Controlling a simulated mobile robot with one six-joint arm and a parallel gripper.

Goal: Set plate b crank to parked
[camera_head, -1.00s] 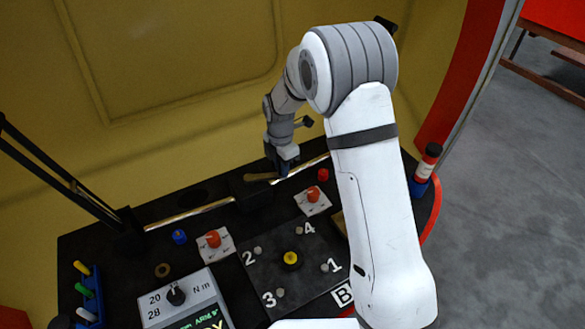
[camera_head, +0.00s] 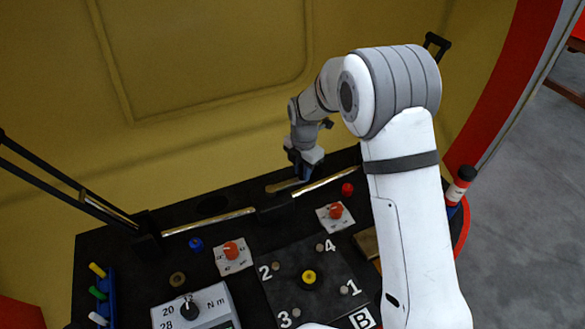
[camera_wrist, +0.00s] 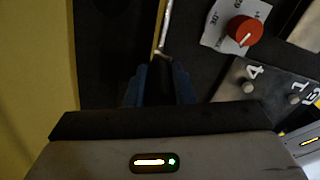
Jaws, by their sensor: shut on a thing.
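Plate B (camera_head: 339,281) is a dark square panel with numbered studs 1 to 4 and a yellow centre cap (camera_head: 309,277). It shows partly at the right of the wrist view. Behind it, a short brass-coloured bar (camera_head: 283,186) lies over a black block (camera_head: 275,208) on a silver rod (camera_head: 222,221). I cannot tell surely whether this bar is the crank. My gripper (camera_head: 304,176) points down at the bar's right end. In the wrist view its blue fingers (camera_wrist: 160,88) are close around a dark, narrow thing, whose shape is unclear.
Red knobs on white labels (camera_head: 231,250) (camera_head: 336,210) stand near the plate. A red button (camera_head: 347,189), a blue button (camera_head: 196,243) and a torque box (camera_head: 205,305) share the bench. The yellow wall (camera_head: 200,90) rises close behind my gripper.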

